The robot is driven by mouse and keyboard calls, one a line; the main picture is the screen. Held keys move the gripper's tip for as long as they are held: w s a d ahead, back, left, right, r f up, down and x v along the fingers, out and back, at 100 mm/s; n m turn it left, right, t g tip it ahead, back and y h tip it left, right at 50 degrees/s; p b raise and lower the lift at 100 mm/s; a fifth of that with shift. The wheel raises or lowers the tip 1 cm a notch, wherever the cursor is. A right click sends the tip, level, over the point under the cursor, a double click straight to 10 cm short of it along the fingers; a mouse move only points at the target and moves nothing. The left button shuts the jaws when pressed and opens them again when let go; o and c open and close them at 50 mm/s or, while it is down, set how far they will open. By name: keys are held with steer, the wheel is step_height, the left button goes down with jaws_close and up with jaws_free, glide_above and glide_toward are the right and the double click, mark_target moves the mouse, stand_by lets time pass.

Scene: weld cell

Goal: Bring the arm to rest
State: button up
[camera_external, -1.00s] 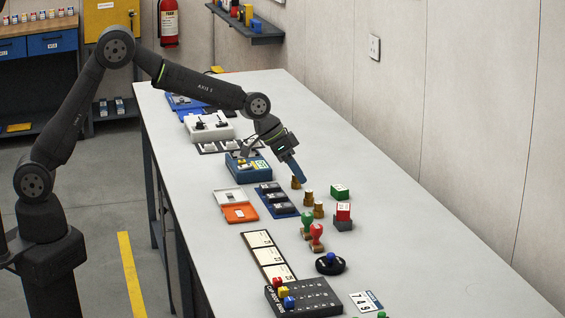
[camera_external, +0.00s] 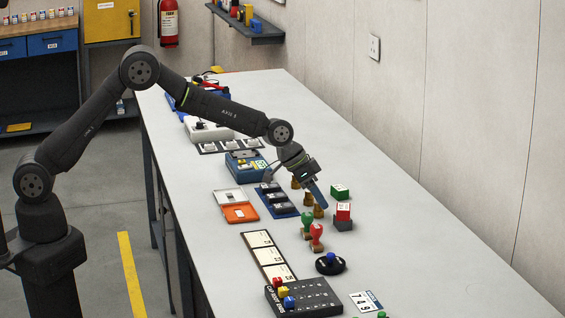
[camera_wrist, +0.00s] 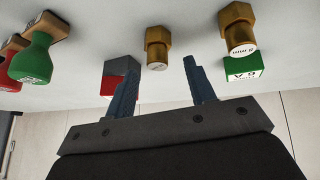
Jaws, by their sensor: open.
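My gripper (camera_external: 317,197) hangs over the long grey table (camera_external: 400,250), just above a group of brass pieces. In the wrist view my gripper (camera_wrist: 163,85) has its two blue-grey fingers apart with nothing held between them. A brass piece (camera_wrist: 157,45) shows beyond the gap, and another brass piece (camera_wrist: 238,28) stands to its right. A red and grey block (camera_wrist: 116,80) is partly hidden behind the left finger. A green block (camera_wrist: 244,66) shows right of the right finger. Whether the fingers touch any piece in the external view cannot be told.
A green-handled stamp (camera_external: 307,222) and a red-handled stamp (camera_external: 316,235) stand close in front of the gripper. A green block (camera_external: 340,191) and a red block (camera_external: 343,211) lie to its right. A blue tray (camera_external: 278,202) lies left. The right side of the table is clear.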

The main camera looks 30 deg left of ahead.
stand_by(0.3)
